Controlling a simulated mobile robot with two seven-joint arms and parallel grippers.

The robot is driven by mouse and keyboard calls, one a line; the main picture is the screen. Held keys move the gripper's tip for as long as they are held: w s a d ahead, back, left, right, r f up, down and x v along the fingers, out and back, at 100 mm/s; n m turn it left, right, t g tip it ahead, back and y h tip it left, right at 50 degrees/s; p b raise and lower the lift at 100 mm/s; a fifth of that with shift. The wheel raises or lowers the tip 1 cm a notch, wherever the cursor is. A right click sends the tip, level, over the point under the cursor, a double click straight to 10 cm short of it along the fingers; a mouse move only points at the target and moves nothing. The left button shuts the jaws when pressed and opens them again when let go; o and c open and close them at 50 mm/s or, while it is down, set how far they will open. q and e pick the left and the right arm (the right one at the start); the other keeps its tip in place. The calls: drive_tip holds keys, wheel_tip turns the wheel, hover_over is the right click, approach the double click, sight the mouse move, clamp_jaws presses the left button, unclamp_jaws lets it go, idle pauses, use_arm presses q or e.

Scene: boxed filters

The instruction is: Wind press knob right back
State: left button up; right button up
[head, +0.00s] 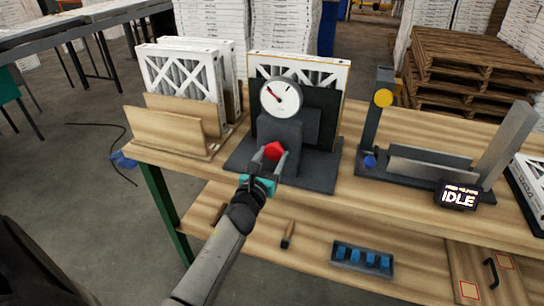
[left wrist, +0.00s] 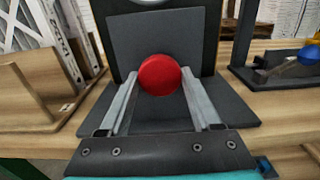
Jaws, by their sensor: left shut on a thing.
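The press (head: 281,135) is a dark grey block on a dark base plate, with a round white gauge (head: 284,97) on top. The gauge's red needle points to the upper left. A red knob (head: 273,150) sticks out from the press's front; it also shows in the left wrist view (left wrist: 160,74). My left gripper (head: 272,157) reaches in from the front and is shut on the knob, with one finger on each side of it. My right gripper is not in view.
Behind the press stands a white-framed filter (head: 338,72). More filters (head: 180,78) stand in a wooden rack (head: 165,128) to the left. To the right are a grey fixture with a blue knob (head: 369,161) and an IDLE display (head: 458,196). A blue-filled tray (head: 362,260) sits on the lower shelf.

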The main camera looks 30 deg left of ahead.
use_arm(q)
drive_tip(key=c, duration=0.4)
